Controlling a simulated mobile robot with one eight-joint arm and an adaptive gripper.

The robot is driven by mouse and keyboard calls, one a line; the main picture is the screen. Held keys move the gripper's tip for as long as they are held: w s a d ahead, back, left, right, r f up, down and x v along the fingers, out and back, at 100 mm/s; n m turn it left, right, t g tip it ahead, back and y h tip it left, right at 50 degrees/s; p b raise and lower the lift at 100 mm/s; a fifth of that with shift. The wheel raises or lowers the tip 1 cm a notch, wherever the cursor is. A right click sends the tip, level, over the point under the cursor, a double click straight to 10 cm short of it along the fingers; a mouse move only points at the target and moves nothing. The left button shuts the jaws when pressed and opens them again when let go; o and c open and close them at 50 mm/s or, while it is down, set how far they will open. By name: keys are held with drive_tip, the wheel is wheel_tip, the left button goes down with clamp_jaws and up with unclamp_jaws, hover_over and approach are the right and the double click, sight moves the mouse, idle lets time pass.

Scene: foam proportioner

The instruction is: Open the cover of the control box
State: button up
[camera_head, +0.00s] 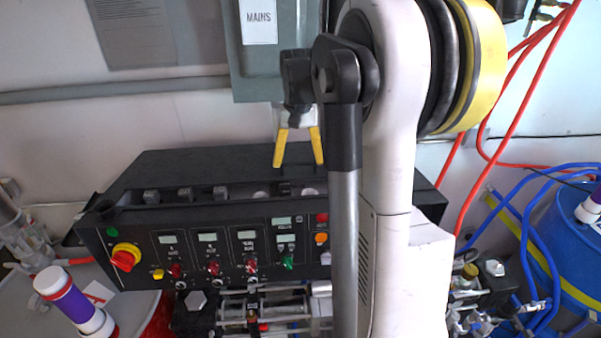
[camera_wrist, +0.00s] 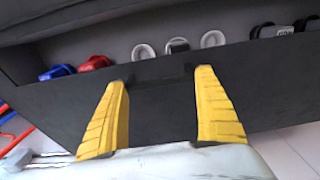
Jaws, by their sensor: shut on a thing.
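The control box (camera_head: 209,252) is a long black case with a sloped front panel of small displays, knobs and buttons. Its cover (camera_head: 205,168) is the plain black top panel, also seen in the wrist view (camera_wrist: 70,105). A row of fittings shows in a gap along the cover's edge. My gripper (camera_head: 298,164) has yellow fingers pointing down at the cover. In the wrist view its fingertips (camera_wrist: 160,76) are spread and press on a dark handle between them near the cover's edge. The handle blends with the black panel, so its shape is unclear.
A grey MAINS box (camera_head: 263,65) hangs on the wall behind. A red-yellow rotary switch (camera_head: 125,257) sits at the panel's left end. A white-purple bottle (camera_head: 74,300) is at lower left. Red hoses (camera_head: 515,90) and a blue drum (camera_head: 567,235) are at right.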

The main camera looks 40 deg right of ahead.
drive_tip(key=w+d, duration=0.1)
drive_tip(key=w, duration=0.1)
drive_tip(key=w+d+f, duration=0.1)
drive_tip(key=w+d, duration=0.2)
drive_tip(key=w, duration=0.1)
drive_tip(key=shift+d+f, duration=0.25)
drive_tip(key=shift+d, duration=0.1)
drive_tip(key=o, duration=1.3)
drive_tip(key=shift+w, duration=0.1)
wheel_tip(320, 180, up, 12)
